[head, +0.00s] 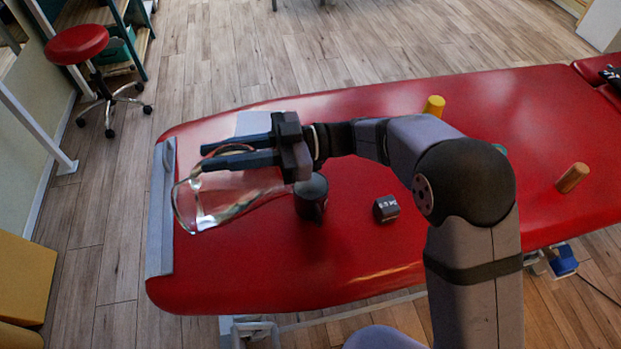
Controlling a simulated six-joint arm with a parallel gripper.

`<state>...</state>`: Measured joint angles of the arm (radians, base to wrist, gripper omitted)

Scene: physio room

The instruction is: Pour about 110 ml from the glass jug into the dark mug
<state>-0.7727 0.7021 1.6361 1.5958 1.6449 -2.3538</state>
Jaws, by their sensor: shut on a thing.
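The clear glass jug (222,208) is tipped over well to the side above the left part of the red table. Its wide end is at the left, and its narrower end points right toward the dark mug. The dark mug (312,204) stands upright on the red top, just right of the jug's narrow end. My gripper (204,158) is shut on the jug, with its fingers pointing left. I cannot make out the liquid level, any stream, or the inside of the mug.
A small dark block (386,208) lies right of the mug. The front of the table is clear.

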